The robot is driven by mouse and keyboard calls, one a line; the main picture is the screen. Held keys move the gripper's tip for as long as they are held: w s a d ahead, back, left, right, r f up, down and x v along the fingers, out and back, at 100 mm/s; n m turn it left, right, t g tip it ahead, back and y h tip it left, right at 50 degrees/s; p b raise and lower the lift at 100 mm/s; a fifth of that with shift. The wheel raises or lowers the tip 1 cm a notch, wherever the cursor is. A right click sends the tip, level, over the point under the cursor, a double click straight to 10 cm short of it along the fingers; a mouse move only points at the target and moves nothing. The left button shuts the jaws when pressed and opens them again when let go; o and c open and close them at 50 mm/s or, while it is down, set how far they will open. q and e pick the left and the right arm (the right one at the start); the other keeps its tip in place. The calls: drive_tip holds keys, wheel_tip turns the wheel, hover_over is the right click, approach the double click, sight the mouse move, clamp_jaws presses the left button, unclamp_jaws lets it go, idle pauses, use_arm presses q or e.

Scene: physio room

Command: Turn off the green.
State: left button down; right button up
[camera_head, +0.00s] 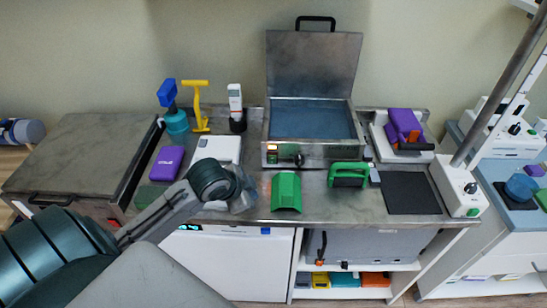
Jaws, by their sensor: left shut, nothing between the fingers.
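A green handled device (348,175) lies on the steel counter, right of the middle, with a dark part at its right end. A separate green block with a ridged top (286,192) lies to its left, near the counter's front edge. I cannot tell whether either is on; no switch or light shows clearly on them. My left arm comes in from the left, and my left gripper (242,199) is shut and empty, left of the green block and apart from both green things. My right gripper is not in view.
An open steel basin (312,119) with a raised lid stands behind the green things. A purple device on a white base (404,127), a dark mat (409,193) and a white box with a pole (458,189) are on the right. A purple box (166,163) lies left.

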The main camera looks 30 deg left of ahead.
sight(272, 160)
use_arm(q)
drive_tip(key=w+a+r+m, duration=0.2)
drive_tip(key=w+r, duration=0.2)
drive_tip(key=r, duration=0.1)
drive_tip(key=shift+w+a+r+t, duration=0.25)
drive_tip(key=shift+a+r+t, duration=0.05)
drive_tip(key=shift+r+t, duration=0.1)
drive_tip(key=p+x, duration=0.2)
drive_tip(key=x, duration=0.8)
drive_tip(key=shift+w+d, duration=0.15)
drive_tip(key=shift+w+a+r+p, duration=0.25)
drive_tip(key=shift+w+a+p, duration=0.5)
drive_tip(key=shift+w, duration=0.25)
drive_tip(key=shift+w+a+f, duration=0.1)
drive_tip(key=shift+w+a, duration=0.2)
drive_tip(key=shift+w, duration=0.2)
